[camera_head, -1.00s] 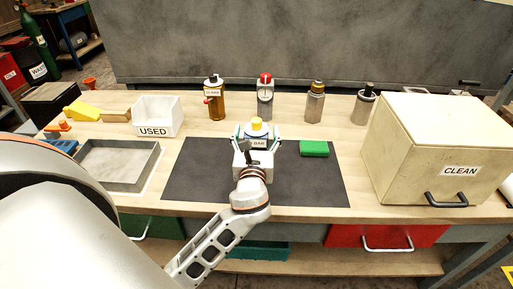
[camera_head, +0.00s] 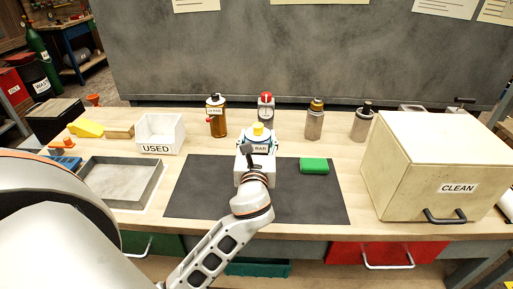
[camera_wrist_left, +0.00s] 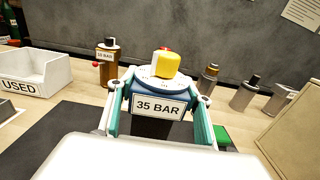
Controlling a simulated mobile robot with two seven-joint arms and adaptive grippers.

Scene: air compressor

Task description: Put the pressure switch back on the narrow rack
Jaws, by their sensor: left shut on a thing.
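A pressure switch with a yellow knob, a blue and white round body and a "35 BAR" label (camera_wrist_left: 158,106) is in my left gripper (camera_wrist_left: 158,98), upright. It also shows in the head view (camera_head: 259,134), over the far edge of the dark mat. The two teal fingers are shut around its sides; its lower part is partly hidden by the gripper. I cannot make out a narrow rack with certainty. My right gripper is not in view.
Along the table's back stand a brown bottle-like part (camera_head: 217,119), a red-topped gauge (camera_head: 266,106) and two grey cylinders (camera_head: 315,122). A green block (camera_head: 314,166) lies on the mat (camera_head: 215,195). A "USED" bin (camera_head: 160,130) is left, a "CLEAN" box (camera_head: 440,165) right.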

